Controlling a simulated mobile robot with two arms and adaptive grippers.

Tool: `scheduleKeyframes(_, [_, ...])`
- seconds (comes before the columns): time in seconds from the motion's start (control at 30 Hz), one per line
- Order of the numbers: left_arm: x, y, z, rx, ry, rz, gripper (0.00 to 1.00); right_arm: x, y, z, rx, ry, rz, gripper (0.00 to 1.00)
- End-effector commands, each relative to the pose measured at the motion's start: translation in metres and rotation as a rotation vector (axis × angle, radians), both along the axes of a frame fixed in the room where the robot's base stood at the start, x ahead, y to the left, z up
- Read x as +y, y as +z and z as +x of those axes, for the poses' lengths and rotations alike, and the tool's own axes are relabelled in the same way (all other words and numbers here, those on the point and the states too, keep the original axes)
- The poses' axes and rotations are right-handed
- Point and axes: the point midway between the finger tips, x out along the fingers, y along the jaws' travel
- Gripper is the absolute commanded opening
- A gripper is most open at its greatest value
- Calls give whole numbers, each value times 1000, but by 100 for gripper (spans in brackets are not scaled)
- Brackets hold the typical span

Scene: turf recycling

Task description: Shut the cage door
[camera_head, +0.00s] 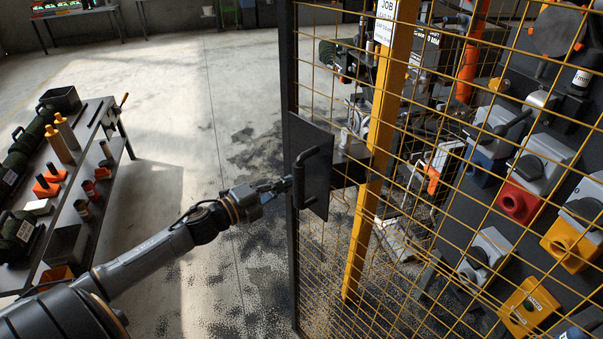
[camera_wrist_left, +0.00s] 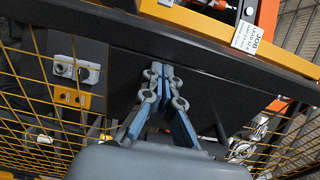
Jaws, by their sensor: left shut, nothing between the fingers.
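The cage door (camera_head: 335,255) is a yellow wire mesh panel with a dark upright edge bar. A black plate (camera_head: 318,150) with a black bar handle (camera_head: 300,180) is fixed at that edge. My left gripper (camera_head: 287,184) is at the door's edge, just left of the handle. In the left wrist view its fingers (camera_wrist_left: 161,72) are shut with nothing between them, in front of the dark plate (camera_wrist_left: 115,65). I cannot tell whether the fingertips touch the door. A yellow post (camera_head: 377,150) stands behind the mesh. My right gripper is not in view.
Behind the mesh are machinery and a panel of grey, red and yellow switch boxes (camera_head: 520,200). A bench (camera_head: 105,125) with bottles, cases and small parts stands at the left. The concrete floor (camera_head: 200,90) between bench and door is clear.

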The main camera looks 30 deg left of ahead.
Motion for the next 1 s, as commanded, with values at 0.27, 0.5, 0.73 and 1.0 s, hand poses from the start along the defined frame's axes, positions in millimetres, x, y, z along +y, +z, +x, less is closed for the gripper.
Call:
scheduleKeyframes(0.27, [-12, 3, 33, -2, 0, -2, 0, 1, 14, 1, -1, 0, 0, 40])
scheduleKeyframes(0.5, [-17, 1, 46, 0, 0, 1, 0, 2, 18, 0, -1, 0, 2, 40])
scheduleKeyframes(0.73, [-18, 0, 47, 0, -1, 0, 0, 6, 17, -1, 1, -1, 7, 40])
scheduleKeyframes(1.0, [-17, -1, 50, -1, -10, 1, 0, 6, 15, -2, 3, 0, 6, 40])
